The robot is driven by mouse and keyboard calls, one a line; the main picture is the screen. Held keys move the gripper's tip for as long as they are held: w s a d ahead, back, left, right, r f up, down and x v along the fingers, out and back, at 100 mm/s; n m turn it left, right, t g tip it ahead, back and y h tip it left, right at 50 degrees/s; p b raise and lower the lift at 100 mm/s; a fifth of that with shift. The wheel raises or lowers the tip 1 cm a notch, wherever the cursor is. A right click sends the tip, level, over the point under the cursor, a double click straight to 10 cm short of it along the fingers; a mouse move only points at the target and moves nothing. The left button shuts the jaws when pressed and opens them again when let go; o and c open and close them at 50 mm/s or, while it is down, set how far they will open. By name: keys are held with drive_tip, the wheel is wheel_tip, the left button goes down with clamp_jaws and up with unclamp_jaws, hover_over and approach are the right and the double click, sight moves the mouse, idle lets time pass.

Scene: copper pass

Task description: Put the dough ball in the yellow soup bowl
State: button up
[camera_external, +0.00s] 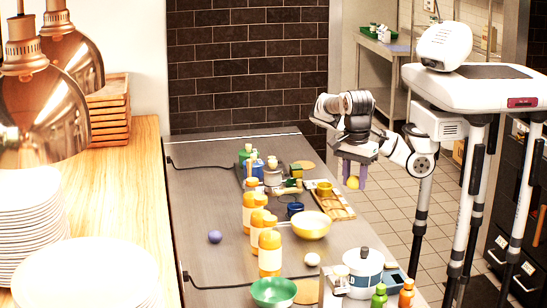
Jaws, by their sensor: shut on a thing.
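My gripper (355,174) has purple fingers and hangs pointing down at the right edge of the counter. It is shut on a small yellow-tan rounded thing (352,183), partly hidden by the fingers; I cannot tell for sure whether this is the dough ball. A pale, whitish ball (312,259) lies on the counter in front of the bowl and could also be dough. The yellow soup bowl (311,227) stands upright on the counter, lower and to the left of my gripper. Its inside looks empty.
A white pot (362,273) and green bowl (273,293) are in front. A purple ball (215,237) lies left.

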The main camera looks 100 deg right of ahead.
drive_tip(key=shift+w, duration=0.1)
drive_tip(key=w+d+f+n+p, duration=0.2)
drive_tip(key=w+d+n+p, duration=0.1)
drive_tip(key=w+d+p, duration=0.25)
drive_tip(key=n, duration=0.5)
approach(311, 216)
drive_tip(key=shift+w+a+f+p, duration=0.1)
drive_tip(key=shift+w+a+f, duration=0.15)
drive_tip(key=shift+a+f, duration=0.8)
drive_tip(key=shift+w+a+f+p, duration=0.15)
drive_tip(key=shift+a+f, duration=0.55)
drive_tip(key=shift+f, duration=0.7)
drive_tip(key=shift+w+a+f+p, duration=0.1)
drive_tip(key=shift+w+a+f, duration=0.2)
drive_tip(key=shift+a+f, duration=0.75)
drive_tip(key=shift+d+f, duration=0.15)
drive_tip(key=shift+d, duration=0.05)
drive_tip(key=o, duration=1.1)
drive_tip(key=shift+c, duration=0.2)
